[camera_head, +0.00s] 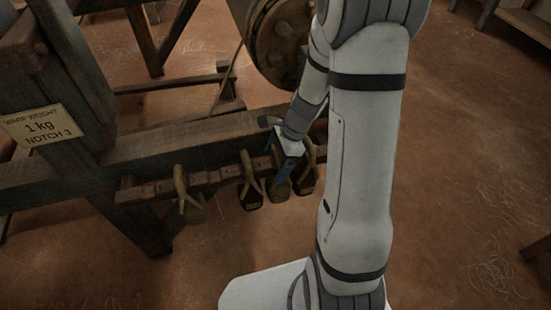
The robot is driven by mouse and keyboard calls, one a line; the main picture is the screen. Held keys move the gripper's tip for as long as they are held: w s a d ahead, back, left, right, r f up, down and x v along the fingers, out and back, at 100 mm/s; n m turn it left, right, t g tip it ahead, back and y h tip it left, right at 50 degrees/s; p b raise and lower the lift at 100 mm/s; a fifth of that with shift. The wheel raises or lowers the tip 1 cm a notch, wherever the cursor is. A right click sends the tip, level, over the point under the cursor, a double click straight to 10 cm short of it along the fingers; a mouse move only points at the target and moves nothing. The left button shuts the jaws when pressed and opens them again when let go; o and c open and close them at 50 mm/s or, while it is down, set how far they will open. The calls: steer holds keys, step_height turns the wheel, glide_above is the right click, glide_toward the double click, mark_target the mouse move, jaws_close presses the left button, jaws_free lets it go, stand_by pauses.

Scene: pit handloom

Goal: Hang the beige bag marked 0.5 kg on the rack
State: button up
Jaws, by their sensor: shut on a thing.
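A notched wooden rack (208,178) runs along the loom's front beam, with small notch numbers on it. Further right are a dark bag (250,196), an olive-brown bag (280,190) and another dark bag (305,181), close together. My gripper (284,172), with blue fingers, is at the olive-brown bag and is shut on it, just in front of the rack. I cannot read the weight marks on the bags, nor tell whether the held bag's loop touches the rack.
A sign (42,125) on the left post reads "WARP WEIGHT 1 kg NOTCH 3". A wooden wheel (279,42) stands behind the beam. My arm covers the rack's right end. The floor (450,150) at right is largely clear.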

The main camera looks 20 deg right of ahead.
steer(key=shift+f, duration=0.25)
stand_by(0.7)
steer(key=o, duration=1.5)
steer(key=p+v, duration=0.2)
steer(key=v, duration=0.5)
steer(key=shift+d+r, duration=0.15)
steer(key=shift+r, duration=0.25)
steer(key=s+a+r+n+t+h+p, duration=0.1)
steer(key=s+r+n+p, duration=0.3)
steer(key=r, duration=0.6)
steer(key=s+a+r+n+h+p, duration=0.1)
steer(key=s+r+n+p, duration=0.4)
steer(key=r, duration=0.6)
steer(key=s+a+r+n+t+h+p, duration=0.1)
steer(key=s+r+n+h+p, duration=0.1)
steer(key=s+r+n+p, duration=0.3)
step_height(320, 180, up, 5)
steer(key=shift+a+r+n+t+h+p, duration=0.1)
steer(key=shift+n+t+h+p, duration=0.05)
steer(key=shift+n+p, duration=0.8)
steer(key=shift+r+n+t+h+p, duration=0.15)
steer(key=shift+n+p, duration=0.6)
steer(key=shift+n, duration=0.3)
